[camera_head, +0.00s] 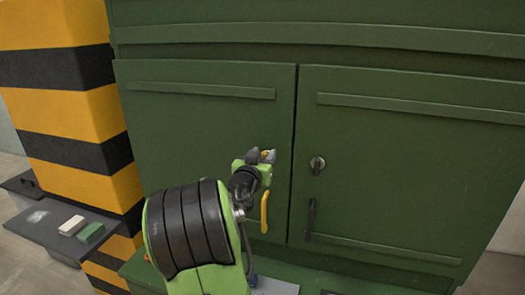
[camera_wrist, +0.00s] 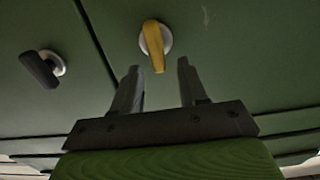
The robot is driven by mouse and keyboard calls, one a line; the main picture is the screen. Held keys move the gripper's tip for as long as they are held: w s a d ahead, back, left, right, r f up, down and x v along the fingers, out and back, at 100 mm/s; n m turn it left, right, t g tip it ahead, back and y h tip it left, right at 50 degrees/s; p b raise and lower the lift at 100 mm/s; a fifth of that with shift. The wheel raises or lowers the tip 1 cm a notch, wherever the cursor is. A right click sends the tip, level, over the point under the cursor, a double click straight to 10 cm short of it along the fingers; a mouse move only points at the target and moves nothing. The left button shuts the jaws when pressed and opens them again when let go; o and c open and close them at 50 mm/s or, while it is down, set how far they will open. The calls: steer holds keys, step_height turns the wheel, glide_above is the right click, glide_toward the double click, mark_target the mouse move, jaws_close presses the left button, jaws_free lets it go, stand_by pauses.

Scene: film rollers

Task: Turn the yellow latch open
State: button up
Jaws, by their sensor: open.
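The yellow latch (camera_wrist: 154,42) sits on a round grey base on the green cabinet door, its lever pointing toward my gripper in the wrist view. A small yellow-orange part of it (camera_head: 267,154) shows in the head view, mostly hidden by my gripper (camera_head: 259,157). In the wrist view my gripper (camera_wrist: 159,68) is open, with the two fingertips apart on either side of the lever's free end. Gaps show between lever and fingers, and nothing is held. Whether the lever's end is level with the fingertips in depth I cannot tell.
A black latch (camera_head: 317,164) is on the right door; it also shows in the wrist view (camera_wrist: 42,68). A yellow handle (camera_head: 264,212) is below my gripper, and a black handle (camera_head: 310,218) on the right door. A striped pillar (camera_head: 75,110) stands left.

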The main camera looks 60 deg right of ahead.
steer(key=shift+d, duration=0.15)
jaws_close()
